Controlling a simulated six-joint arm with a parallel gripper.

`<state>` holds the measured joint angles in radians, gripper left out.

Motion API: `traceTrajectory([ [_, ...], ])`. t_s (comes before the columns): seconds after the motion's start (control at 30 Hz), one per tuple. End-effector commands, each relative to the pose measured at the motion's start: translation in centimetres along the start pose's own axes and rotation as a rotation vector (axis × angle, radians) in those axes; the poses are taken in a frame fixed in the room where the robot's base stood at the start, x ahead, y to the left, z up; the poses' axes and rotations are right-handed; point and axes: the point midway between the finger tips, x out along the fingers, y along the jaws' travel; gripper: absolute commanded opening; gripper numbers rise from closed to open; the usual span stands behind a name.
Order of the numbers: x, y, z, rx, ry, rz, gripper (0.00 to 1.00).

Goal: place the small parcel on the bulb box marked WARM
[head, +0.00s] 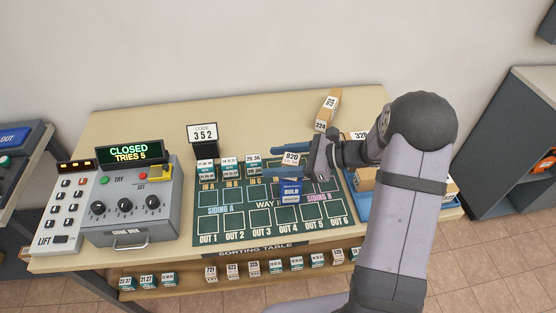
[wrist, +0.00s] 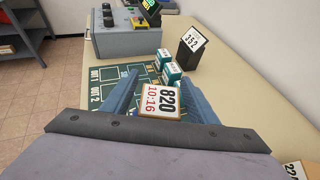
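The small parcel (head: 291,157) has a white label reading 820. It also shows in the wrist view (wrist: 160,102), where the label reads 820 and 10:16. My gripper (head: 270,164) has its blue fingers either side of the parcel, pointing left over the sorting table. In the wrist view my gripper (wrist: 160,74) looks open, with slim gaps beside the parcel; contact is hidden low down. The blue bulb box (head: 288,190) stands on the green mat just in front of the fingers. BULB is readable on it; the word WARM is too small to make out.
Several small labelled parcels (head: 229,167) stand in a row left of my gripper. A code sign (head: 202,136) stands behind them. A grey control box (head: 137,205) is at the left, and a blue tray (head: 363,208) lies right, partly behind my arm. The front mat squares are clear.

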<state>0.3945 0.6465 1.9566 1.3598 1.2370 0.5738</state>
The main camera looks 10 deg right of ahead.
Motion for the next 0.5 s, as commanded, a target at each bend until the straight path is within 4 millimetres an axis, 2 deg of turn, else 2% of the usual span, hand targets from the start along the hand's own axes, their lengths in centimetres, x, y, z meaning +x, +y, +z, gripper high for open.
traceTrajectory([
  [0.27,-0.5,-0.1,0.3,-0.001,0.0,-0.002,0.54],
  [0.5,-3.7,-0.1,0.1,-0.003,0.0,-0.006,0.54],
])
